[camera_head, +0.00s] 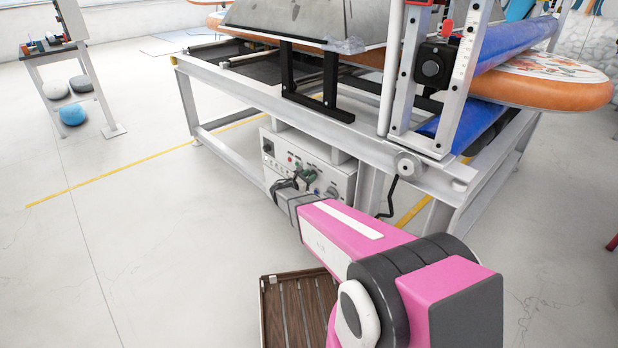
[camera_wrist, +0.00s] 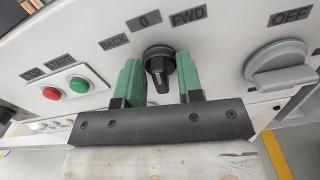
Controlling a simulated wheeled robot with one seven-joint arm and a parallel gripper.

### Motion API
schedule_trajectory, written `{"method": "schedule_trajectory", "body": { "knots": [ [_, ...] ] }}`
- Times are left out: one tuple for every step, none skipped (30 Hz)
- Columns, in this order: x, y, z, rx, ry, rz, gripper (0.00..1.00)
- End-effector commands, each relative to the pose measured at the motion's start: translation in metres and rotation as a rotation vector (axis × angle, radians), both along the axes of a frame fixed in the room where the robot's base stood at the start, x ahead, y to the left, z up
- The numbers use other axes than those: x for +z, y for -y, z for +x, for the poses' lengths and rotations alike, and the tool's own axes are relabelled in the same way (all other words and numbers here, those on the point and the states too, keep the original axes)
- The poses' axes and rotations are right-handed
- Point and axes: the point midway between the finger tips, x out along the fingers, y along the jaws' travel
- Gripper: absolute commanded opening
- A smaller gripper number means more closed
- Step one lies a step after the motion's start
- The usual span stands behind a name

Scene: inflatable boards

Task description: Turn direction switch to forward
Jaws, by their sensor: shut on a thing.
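The direction switch (camera_wrist: 159,66) is a black rotary knob on a pale panel in the wrist view, below the labels BACK, 0 and FWD. Its raised grip runs roughly up and down the picture, leaning slightly; which label it is set to is hard to tell. My gripper (camera_wrist: 161,78) has its green fingers on either side of the knob and is shut on it. In the head view, my gripper (camera_head: 292,183) reaches the front of the control box (camera_head: 343,184), hiding part of the panel; the switch cannot be made out there.
Left of the switch are a red button (camera_wrist: 51,93) and a green button (camera_wrist: 80,85). A grey rotary switch (camera_wrist: 281,70) marked OFF is at right. The box sits under a metal-framed machine (camera_head: 270,95). A brown slatted crate (camera_head: 290,300) stands on the floor near my arm.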

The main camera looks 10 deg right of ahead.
Motion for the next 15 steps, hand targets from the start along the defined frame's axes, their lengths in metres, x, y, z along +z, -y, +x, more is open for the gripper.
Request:
{"method": "schedule_trajectory", "body": {
  "knots": [
    [-0.0002,0.0000,-0.0005,0.000,0.029,0.019,0.10],
    [-0.0002,0.0000,-0.0006,0.000,0.049,0.034,0.10],
    [-0.0003,0.0001,-0.0006,0.000,0.077,0.052,0.10],
    [-0.0003,0.0001,-0.0007,0.000,0.098,0.067,0.10],
    [-0.0003,0.0002,-0.0008,0.000,0.121,0.082,0.10],
    [-0.0003,0.0002,-0.0009,0.000,0.150,0.101,0.10],
    [-0.0004,0.0003,-0.0010,0.000,0.172,0.116,0.10],
    [-0.0005,0.0002,-0.0011,0.000,0.194,0.131,0.10],
    [-0.0005,0.0003,-0.0012,0.000,0.222,0.150,0.10],
    [-0.0006,0.0003,-0.0012,0.000,0.243,0.164,0.10],
    [-0.0006,0.0004,-0.0013,0.000,0.263,0.177,0.10],
    [-0.0006,0.0005,-0.0014,0.000,0.290,0.195,0.10],
    [-0.0006,0.0005,-0.0015,0.000,0.310,0.208,0.10],
    [-0.0008,0.0006,-0.0016,0.000,0.329,0.221,0.10],
    [-0.0008,0.0006,-0.0016,0.000,0.353,0.237,0.10]
  ]
}}
